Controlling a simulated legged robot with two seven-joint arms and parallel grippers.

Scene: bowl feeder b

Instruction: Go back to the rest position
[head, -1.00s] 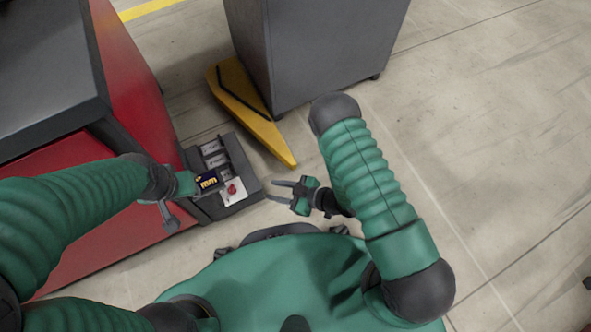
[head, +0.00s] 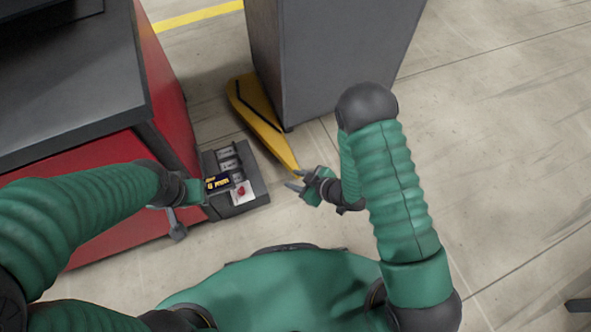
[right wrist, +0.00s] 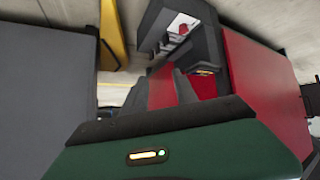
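My right gripper (head: 296,181) is open and empty, with its two fingertips apart, beside the yellow guard and to the right of the control box. In the right wrist view its two dark fingers (right wrist: 165,90) stand apart, with a red surface visible behind the gap. My left gripper (head: 190,200) is at the left edge of the control box (head: 262,187); its fingers are mostly hidden, with one grey part hanging down. I cannot tell whether it is open or whether it touches the box.
The control box has a small display (head: 222,183), a red button (head: 241,191) and several pale labels. A red machine (head: 172,80) stands left. A grey cabinet (head: 330,60) and yellow guard (head: 262,120) stand ahead.

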